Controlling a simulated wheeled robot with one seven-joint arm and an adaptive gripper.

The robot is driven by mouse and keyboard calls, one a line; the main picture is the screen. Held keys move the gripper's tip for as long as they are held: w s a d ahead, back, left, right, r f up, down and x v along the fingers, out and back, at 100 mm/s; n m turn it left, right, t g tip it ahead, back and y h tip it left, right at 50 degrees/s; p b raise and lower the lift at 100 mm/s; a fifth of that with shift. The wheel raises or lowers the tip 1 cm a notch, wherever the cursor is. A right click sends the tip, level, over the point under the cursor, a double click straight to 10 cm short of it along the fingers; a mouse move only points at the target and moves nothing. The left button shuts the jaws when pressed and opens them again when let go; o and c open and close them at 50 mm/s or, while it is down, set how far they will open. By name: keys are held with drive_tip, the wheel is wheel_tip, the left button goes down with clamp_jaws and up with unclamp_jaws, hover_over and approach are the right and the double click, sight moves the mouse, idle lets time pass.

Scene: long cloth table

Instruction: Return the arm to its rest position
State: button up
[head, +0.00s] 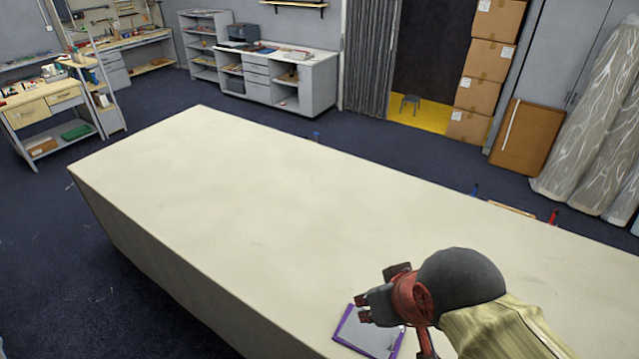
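My gripper (368,298) shows in the head view at the lower right, over the near right part of the long table. It points to the left, with my arm reaching in from the lower right corner. Its reddish and dark finger parts are seen from behind and the side, so I cannot tell whether they are open or shut. Nothing is visibly held in it. A flat grey item with a purple border (362,336) lies on the table just below the gripper in the picture. The gripper and arm hide part of it.
The long cream cloth table (230,200) is otherwise bare, with wide free room to the left. Blue and red items (553,217) show beyond its far edge. Stacked cartons (485,60), fabric rolls (590,130) and a grey cabinet (275,80) stand farther back.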

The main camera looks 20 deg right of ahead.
wheel_tip(320, 180, down, 33)
drive_tip(key=b, duration=3.2)
